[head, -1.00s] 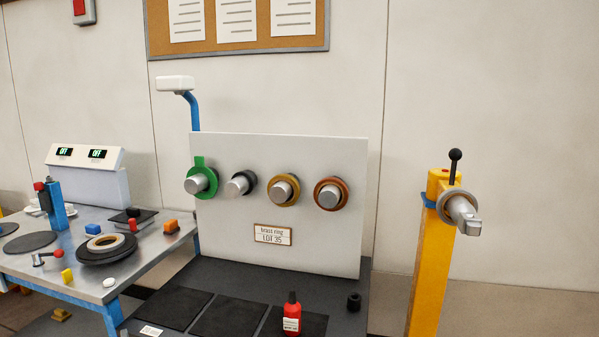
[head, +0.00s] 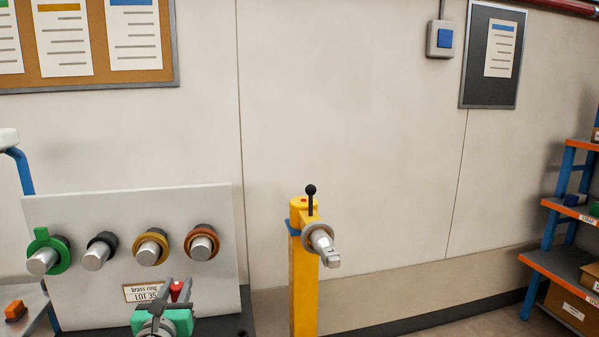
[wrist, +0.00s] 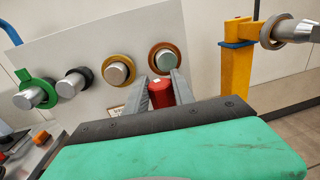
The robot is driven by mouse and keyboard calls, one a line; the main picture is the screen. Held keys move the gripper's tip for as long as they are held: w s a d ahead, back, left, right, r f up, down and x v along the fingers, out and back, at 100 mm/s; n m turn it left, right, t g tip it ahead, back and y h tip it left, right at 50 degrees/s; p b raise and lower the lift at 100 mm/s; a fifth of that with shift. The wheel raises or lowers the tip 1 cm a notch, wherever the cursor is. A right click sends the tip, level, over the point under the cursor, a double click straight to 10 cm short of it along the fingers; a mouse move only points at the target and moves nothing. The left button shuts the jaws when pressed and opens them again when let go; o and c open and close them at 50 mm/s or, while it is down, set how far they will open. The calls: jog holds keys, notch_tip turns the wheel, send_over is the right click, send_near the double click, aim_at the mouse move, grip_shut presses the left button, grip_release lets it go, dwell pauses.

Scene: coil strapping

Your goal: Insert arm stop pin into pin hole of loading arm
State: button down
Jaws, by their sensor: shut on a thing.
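My gripper (head: 175,292) is at the bottom of the head view, in front of the white panel. Its grey fingers are shut on a red cylinder, which I take for the arm stop pin (head: 177,289); this pin also shows between the fingers in the wrist view (wrist: 161,94). Its far end is hidden. The loading arm (head: 321,241), a silver spindle with a ring, sticks out from a yellow post (head: 303,285) to the right of my gripper, clearly apart from it. A black ball-topped lever (head: 311,199) stands on the post. No pin hole can be made out.
The white panel (head: 80,215) holds several pegs with green, black, gold and copper-coloured rings. A label (head: 144,292) reads "brass ring LOT 35". An orange-and-blue shelf (head: 560,262) stands at the far right. The space between post and shelf is clear.

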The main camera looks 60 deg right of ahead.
jog(key=s+d+r+m+g+h+p, duration=0.2)
jog(key=s+d+r+m+g+p, duration=0.25)
jog(key=d, duration=0.55)
jog(key=s+d+r+m+g+h+p, duration=0.1)
jog(key=s+d+r+g+p, duration=0.2)
jog(key=s+d+r+p, duration=0.55)
jog(key=s+d+r+m+g+p, duration=0.2)
jog(key=s+d+g, duration=0.4)
jog(key=s+d, duration=0.3)
jog(key=d+m+p, duration=0.1)
jog(key=d+p, duration=0.1)
jog(key=d, duration=0.2)
jog(key=shift+s+d+m+h+p, duration=0.3)
jog(key=shift+d+m+p, duration=0.05)
jog(key=shift+a, duration=0.1)
notch_tip(320, 180, down, 6)
jog(key=b, duration=0.3)
jog(key=shift+r, duration=0.15)
jog(key=shift+p, duration=0.5)
